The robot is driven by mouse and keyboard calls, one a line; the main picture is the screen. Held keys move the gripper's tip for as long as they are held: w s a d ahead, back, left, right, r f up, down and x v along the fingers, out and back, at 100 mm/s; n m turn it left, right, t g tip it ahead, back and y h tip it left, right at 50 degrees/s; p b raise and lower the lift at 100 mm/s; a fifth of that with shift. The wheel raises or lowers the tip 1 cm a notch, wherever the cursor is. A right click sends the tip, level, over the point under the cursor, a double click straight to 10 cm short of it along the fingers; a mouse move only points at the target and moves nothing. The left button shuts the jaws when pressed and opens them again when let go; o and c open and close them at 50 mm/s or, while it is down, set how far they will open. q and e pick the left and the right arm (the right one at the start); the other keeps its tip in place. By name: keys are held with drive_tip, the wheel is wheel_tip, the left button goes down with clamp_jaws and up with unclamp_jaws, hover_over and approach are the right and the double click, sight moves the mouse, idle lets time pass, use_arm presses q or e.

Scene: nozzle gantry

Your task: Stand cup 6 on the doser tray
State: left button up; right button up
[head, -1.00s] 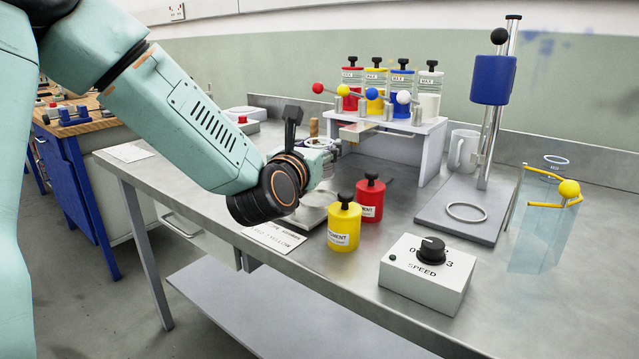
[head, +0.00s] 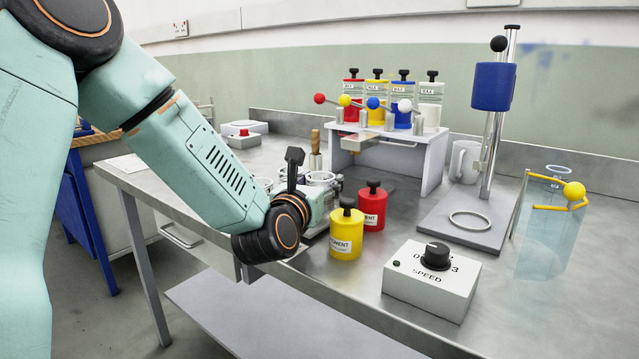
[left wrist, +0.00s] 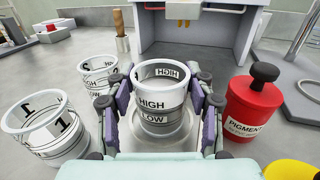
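In the left wrist view a clear cup marked HIGH and LOW (left wrist: 161,98) is upright between the fingers of my left gripper (left wrist: 160,110). The fingers lie close against both its sides, over a shiny plate (left wrist: 125,139). I cannot read a number on this cup, nor tell whether its base rests on the plate. My right gripper is out of view.
A red pot (head: 372,208) and a yellow pot (head: 346,232) stand close to the right of the gripper. Two other cups (left wrist: 45,130) (left wrist: 97,75) stand left of it. A speed box (head: 430,282) is at the front. Bench room is clear before the doser stand.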

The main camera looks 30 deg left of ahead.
use_arm(q)
drive_tip(key=shift+o, duration=1.4)
drive_tip(key=shift+s+r, duration=0.1)
drive_tip(key=shift+r, duration=0.1)
drive_tip(key=p+v, duration=0.4)
drive_tip(key=v, duration=0.5)
drive_tip(key=shift+s+d+r, duration=0.1)
drive_tip(key=shift+s+r, duration=0.05)
drive_tip(key=shift+s, duration=0.1)
drive_tip(key=s+p, duration=0.1)
drive_tip(key=p, duration=0.4)
drive_tip(key=shift+p, duration=0.3)
drive_tip(key=shift+s+d+p, duration=0.2)
drive_tip(key=shift+s+p, duration=0.15)
drive_tip(key=shift+p, duration=0.75)
drive_tip(key=shift+s+d+p, duration=0.1)
drive_tip(key=shift+s+p, duration=0.15)
drive_tip(key=shift+p, duration=0.2)
